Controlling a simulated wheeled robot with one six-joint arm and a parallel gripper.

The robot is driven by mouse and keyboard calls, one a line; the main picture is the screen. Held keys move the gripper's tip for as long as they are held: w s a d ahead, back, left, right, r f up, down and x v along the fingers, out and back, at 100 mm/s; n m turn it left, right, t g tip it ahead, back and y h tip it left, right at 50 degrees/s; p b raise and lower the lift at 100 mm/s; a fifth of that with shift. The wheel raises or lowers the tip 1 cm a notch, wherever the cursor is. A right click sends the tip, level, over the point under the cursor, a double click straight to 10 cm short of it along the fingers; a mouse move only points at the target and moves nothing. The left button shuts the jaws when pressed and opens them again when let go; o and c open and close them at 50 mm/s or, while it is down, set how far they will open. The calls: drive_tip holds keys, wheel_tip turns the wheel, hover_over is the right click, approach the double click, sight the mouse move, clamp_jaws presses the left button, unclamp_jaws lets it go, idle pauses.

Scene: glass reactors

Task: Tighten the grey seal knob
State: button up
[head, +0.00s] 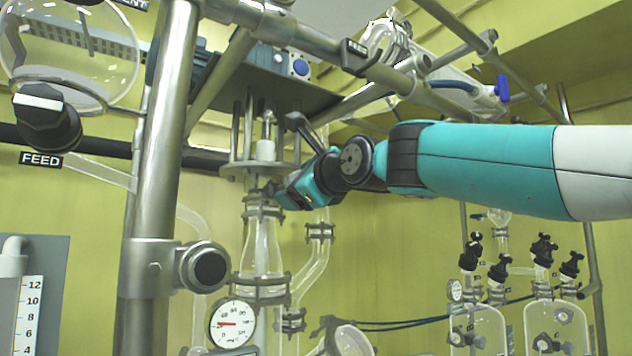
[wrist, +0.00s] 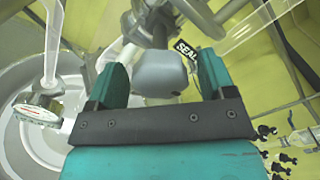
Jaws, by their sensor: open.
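The grey seal knob (wrist: 160,74) is a rounded, smooth grey piece in the middle of the wrist view. My gripper (wrist: 162,66) is open, with one teal finger on each side of the knob. A narrow gap shows between the knob and the right finger; whether the left finger touches it I cannot tell. A black SEAL label (wrist: 187,48) is just above and right of the knob. In the head view, my gripper (head: 279,196) is beside the top of the glass column, below the metal flange. I cannot make out the knob there.
The glass column (head: 262,245) and a side glass tube (head: 318,262) stand close below my gripper. A thick steel post (head: 163,150) is to the left. A round pressure gauge (head: 232,323) is lower down. Glass vessels with black knobs (head: 470,256) are at the right.

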drive_tip(key=b+v, duration=0.6)
drive_tip(key=v, duration=1.1)
drive_tip(key=shift+b, duration=0.3)
drive_tip(key=shift+d, duration=0.1)
drive_tip(key=s+d+f+n+g+h, duration=0.15)
drive_tip(key=f+n+g, duration=0.35)
drive_tip(key=f, duration=0.8)
drive_tip(key=s+f+n+g+h, duration=0.2)
drive_tip(key=f+n, duration=0.5)
drive_tip(key=f, duration=0.6)
drive_tip(key=s+d+f+n+g+h, duration=0.1)
drive_tip(key=s+d+f+n+g, duration=0.1)
drive_tip(key=s+f+n+g, duration=0.2)
drive_tip(key=s+d+f+n+g+h, duration=0.1)
drive_tip(key=s+d+f+n+g, duration=0.2)
drive_tip(key=s+f+n, duration=0.7)
drive_tip(key=s+f+g, duration=0.1)
drive_tip(key=s+f, duration=0.2)
drive_tip(key=f, duration=0.3)
drive_tip(key=shift+s+d+f+n, duration=0.25)
drive_tip(key=shift+d+f+n, duration=0.05)
